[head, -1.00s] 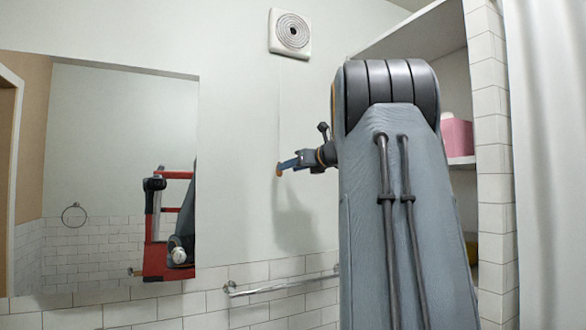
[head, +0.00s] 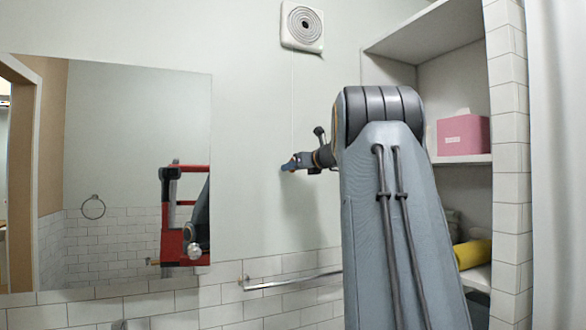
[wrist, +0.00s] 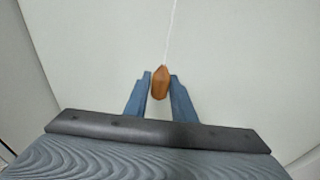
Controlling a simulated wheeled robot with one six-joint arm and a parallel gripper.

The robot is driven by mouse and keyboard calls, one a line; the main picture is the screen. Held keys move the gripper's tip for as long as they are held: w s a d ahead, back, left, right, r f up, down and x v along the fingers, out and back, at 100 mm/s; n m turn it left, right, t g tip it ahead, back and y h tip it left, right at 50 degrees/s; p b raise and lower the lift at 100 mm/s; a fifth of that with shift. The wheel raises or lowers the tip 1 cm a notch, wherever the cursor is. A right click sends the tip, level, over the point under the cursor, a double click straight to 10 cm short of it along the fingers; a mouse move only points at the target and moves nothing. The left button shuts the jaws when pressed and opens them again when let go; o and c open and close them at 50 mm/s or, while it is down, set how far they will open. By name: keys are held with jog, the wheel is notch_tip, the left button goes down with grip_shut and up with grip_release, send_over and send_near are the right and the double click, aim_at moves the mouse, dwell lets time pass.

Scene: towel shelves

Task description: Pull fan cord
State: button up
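The fan (head: 303,27) is a square white vent with a round grille, high on the wall. A thin pale cord (head: 293,95) hangs from it, and a small orange-brown pull knob (wrist: 160,84) is at its lower end. My gripper (head: 290,164) is at the cord's lower end, in front of the wall. In the wrist view, the blue fingers of my gripper (wrist: 160,86) lie close on both sides of the knob and look shut on it. The cord (wrist: 171,35) runs up from the knob. In the head view, the fingers mostly hide the knob.
A mirror (head: 130,130) is at left, with a towel bar (head: 290,281) below on the tiled wall. At right are shelves (head: 460,159) holding a pink box (head: 463,134) and a rolled yellow towel (head: 472,253). A tiled edge (head: 508,150) and pale curtain (head: 560,160) stand farther right.

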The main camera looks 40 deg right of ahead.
grip_shut()
jog(key=shift+f+b, duration=0.4)
jog(key=shift+f, duration=0.15)
jog(key=o, duration=0.5)
grip_release()
jog(key=shift+o, duration=0.2)
jog(key=shift+s, duration=0.1)
jog(key=s+r+b, duration=0.1)
jog(key=s+b, duration=0.2)
jog(key=s, duration=0.4)
jog(key=shift+s, duration=0.3)
jog(key=shift+a+r, duration=0.1)
